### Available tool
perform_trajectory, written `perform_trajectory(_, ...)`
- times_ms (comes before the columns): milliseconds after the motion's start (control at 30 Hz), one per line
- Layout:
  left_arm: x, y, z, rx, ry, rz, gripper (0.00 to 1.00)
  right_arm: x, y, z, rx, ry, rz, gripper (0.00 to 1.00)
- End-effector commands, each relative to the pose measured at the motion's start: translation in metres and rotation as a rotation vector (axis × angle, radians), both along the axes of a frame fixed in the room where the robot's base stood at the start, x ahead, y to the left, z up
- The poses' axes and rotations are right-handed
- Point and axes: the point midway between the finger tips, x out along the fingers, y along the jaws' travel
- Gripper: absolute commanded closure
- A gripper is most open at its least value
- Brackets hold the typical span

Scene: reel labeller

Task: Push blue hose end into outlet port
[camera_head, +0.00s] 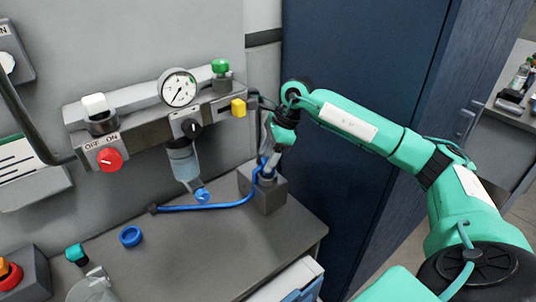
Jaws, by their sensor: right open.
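A blue hose (210,207) lies on the bench, with a dark fitting (152,208) at its left end. Its right part curves up beside a grey block (265,193) near the bench's right edge. My right gripper (268,168) is open and points down over the block, close to the raised part of the hose. Whether it touches the hose is too small to tell. I cannot pick out the outlet port for certain; the gripper and wrist cover part of the block's top and the panel's right end.
A wall unit carries a gauge (179,88), a red knob (110,159), a green knob (220,66), a yellow part (239,108) and a clear bowl (184,165). A blue ring (131,236) lies on the bench (190,262). A dark blue cabinet (345,80) stands behind my right arm.

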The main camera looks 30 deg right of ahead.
Motion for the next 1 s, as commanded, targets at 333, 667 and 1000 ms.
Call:
perform_trajectory(333,0.014,-0.003,-0.004,-0.002,-0.010,0.002,0.64,-0.004,-0.013,0.029,-0.001,-0.005,-0.002,0.38)
perform_trajectory(667,0.033,-0.005,-0.007,-0.003,-0.023,0.007,0.64,-0.016,-0.040,0.099,0.001,-0.005,-0.002,0.38)
perform_trajectory(1000,0.029,-0.002,-0.007,0.001,-0.015,0.005,0.64,-0.021,-0.051,0.127,0.001,0.000,0.000,0.38)
